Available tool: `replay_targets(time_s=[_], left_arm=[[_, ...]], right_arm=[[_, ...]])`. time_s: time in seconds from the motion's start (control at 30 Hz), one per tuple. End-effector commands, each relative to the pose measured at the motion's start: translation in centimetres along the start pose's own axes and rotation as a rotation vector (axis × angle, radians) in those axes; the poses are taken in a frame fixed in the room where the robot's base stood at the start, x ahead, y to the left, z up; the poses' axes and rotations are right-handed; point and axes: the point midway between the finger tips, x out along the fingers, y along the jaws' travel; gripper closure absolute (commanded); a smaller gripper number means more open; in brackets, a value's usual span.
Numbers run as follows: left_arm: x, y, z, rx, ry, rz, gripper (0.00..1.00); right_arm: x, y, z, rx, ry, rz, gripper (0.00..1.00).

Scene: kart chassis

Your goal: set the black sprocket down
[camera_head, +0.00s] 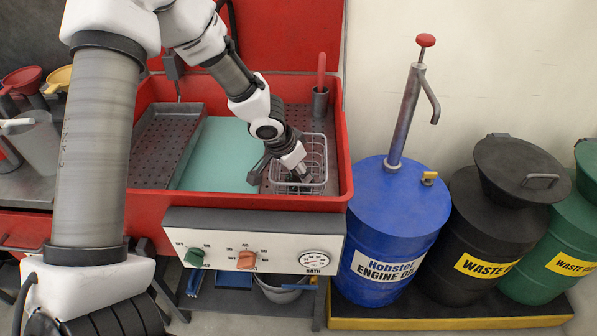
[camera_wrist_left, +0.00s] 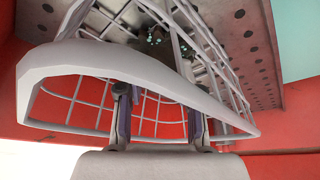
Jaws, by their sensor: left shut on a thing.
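My left gripper (camera_head: 305,176) reaches down into a wire basket (camera_head: 322,150) at the right end of the red wash tub. In the left wrist view the basket's thick grey rim (camera_wrist_left: 60,65) crosses in front of the gripper's fingers and hides their middle. Beyond the rim, a small dark thing (camera_wrist_left: 155,38), apparently the black sprocket, shows where the fingers point. The gripper is shut on it. Its outline is mostly hidden, and I cannot tell whether it touches the basket floor. My right gripper is not in view.
The red tub's wall (camera_head: 240,202) surrounds the basket. A teal surface (camera_head: 215,155) and a perforated metal tray (camera_head: 160,140) lie to the left. A red-handled tool (camera_head: 321,72) stands in a holder behind the basket. A blue oil drum (camera_head: 395,215) stands to the right.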

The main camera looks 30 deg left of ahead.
Motion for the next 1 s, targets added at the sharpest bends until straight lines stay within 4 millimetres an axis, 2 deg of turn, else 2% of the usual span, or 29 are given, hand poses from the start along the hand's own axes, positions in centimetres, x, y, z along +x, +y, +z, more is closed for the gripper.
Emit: replay_targets(time_s=[0.03,0.07,0.1,0.37,0.47,0.57,0.8,0.9,1.0], left_arm=[[0.1,0.0,0.0,0.0,0.0,0.0,0.54],[0.0,0.0,0.0,0.0,0.0,0.0,0.43],[0.0,0.0,0.0,0.0,0.0,0.0,0.39],[0.0,0.0,0.0,0.0,0.0,0.0,0.39],[-0.6,0.0,-0.3,-0.001,0.0,0.0,0.39],[-2.2,0.0,-0.3,-0.003,0.004,0.001,0.39],[-8.4,0.0,-0.3,-0.003,0.005,0.002,0.39],[-10.5,0.0,-0.3,-0.001,0.005,0.002,0.39],[-11.8,0.0,-0.2,-0.001,0.003,0.001,0.39]], right_arm=[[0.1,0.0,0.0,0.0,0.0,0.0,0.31],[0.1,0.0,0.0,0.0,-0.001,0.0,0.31],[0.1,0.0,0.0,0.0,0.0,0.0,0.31],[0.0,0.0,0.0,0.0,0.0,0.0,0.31],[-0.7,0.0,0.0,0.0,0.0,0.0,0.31],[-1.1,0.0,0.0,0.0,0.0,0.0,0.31],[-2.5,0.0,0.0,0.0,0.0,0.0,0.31],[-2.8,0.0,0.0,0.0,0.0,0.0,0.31],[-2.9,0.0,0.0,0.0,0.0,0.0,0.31]])
